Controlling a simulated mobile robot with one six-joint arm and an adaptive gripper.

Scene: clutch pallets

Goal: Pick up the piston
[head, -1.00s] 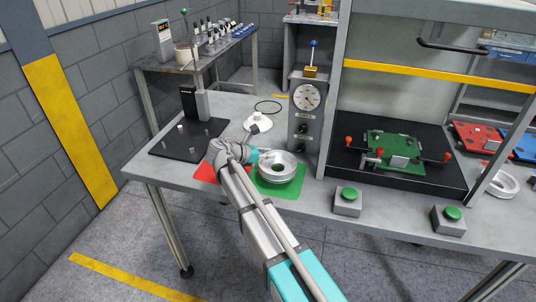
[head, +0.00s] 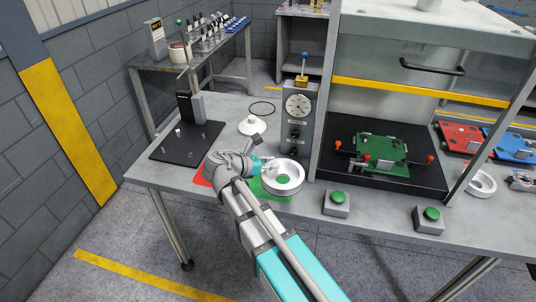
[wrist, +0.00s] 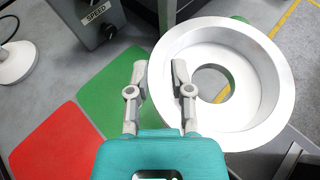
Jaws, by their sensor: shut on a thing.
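The piston (head: 297,181) is a silvery-white ring with a wide central hole. In the wrist view the piston (wrist: 262,118) fills the upper right. My gripper (head: 264,165) is shut on its left wall. In the wrist view my gripper (wrist: 158,75) has one finger inside the ring and one outside. The piston hangs above the green mat (head: 270,196); in the wrist view the green mat (wrist: 110,85) lies mostly left of it, and floor with a yellow line shows through the hole. The ring looks roughly level.
A red mat (head: 201,176) lies left of the green one. A gauge box (head: 297,120) labelled SPEED stands close behind. A white flanged part (head: 252,127) and black plate (head: 180,143) are behind left. A press station (head: 400,178) and green buttons (head: 337,197) are right.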

